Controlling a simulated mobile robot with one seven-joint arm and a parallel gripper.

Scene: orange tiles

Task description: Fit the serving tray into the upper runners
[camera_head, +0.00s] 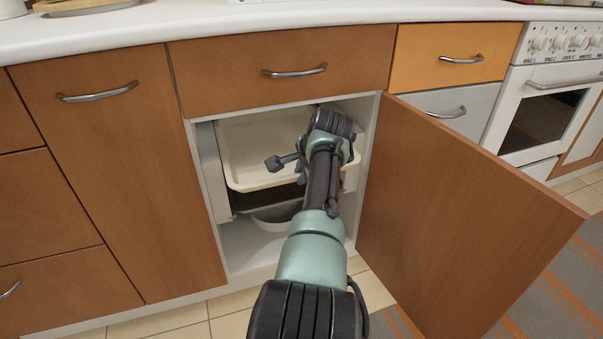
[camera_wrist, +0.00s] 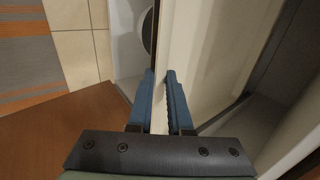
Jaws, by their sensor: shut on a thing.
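The cream serving tray (camera_head: 265,178) is inside the open cabinet, in its upper part, with its front rim facing out and roughly level. My gripper (camera_wrist: 160,98) is shut on the tray's wall; the cream tray (camera_wrist: 205,50) passes between the two blue fingers in the wrist view. In the head view my arm comes in from the front and covers the tray's right front part and the fingertips. White side fittings (camera_head: 211,175) stand along the cabinet's left inner wall. The runners themselves are not clearly visible, so I cannot tell whether the tray's edges sit in them.
The cabinet door (camera_head: 470,215) stands wide open to the right. A pale bowl (camera_head: 277,213) rests low in the cabinet under the tray. A closed drawer (camera_head: 285,72) is directly above the opening. The cabinet floor's front (camera_head: 250,248) is clear.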

